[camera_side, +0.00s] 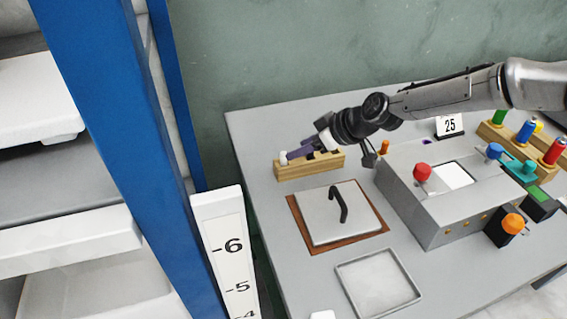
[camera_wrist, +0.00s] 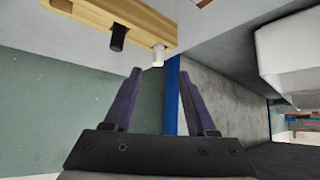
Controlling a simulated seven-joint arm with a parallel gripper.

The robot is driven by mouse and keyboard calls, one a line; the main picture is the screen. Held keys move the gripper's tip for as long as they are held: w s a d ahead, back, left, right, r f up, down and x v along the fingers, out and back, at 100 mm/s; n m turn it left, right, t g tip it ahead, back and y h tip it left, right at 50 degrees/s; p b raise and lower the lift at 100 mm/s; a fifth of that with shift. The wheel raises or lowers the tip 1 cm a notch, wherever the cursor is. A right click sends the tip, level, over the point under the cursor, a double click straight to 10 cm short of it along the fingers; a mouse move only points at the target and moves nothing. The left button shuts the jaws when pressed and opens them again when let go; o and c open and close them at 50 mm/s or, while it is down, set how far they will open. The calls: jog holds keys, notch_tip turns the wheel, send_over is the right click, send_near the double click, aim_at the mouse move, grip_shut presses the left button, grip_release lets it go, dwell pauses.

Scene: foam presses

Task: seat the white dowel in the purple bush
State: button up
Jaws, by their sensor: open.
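The white dowel (camera_side: 283,159) stands upright at the left end of a wooden rack (camera_side: 318,167). In the wrist view the white dowel (camera_wrist: 159,56) shows at the end of the rack (camera_wrist: 150,23), beyond my fingertips. My gripper (camera_side: 291,155) has purple fingers and reaches over the rack with its tips close beside the white dowel. In the wrist view my gripper (camera_wrist: 160,72) is open, with nothing between its fingers. A small purple piece (camera_side: 427,141) shows behind the grey box; it may be the purple bush, but most of it is hidden.
A black dowel (camera_wrist: 118,38) stands in the rack beside the white one. The grey box (camera_side: 432,217) carries a red knob (camera_side: 422,172) and a blue knob (camera_side: 494,151). A handled metal plate (camera_side: 337,213) and an empty tray (camera_side: 378,283) lie in front. A blue post (camera_side: 130,140) stands left.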

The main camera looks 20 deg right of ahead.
aim_at(284, 153)
jog(key=shift+w+x, duration=0.2)
jog(key=shift+x, duration=3.65)
jog(key=shift+r, duration=0.15)
grip_shut()
jog(key=shift+r, duration=0.1)
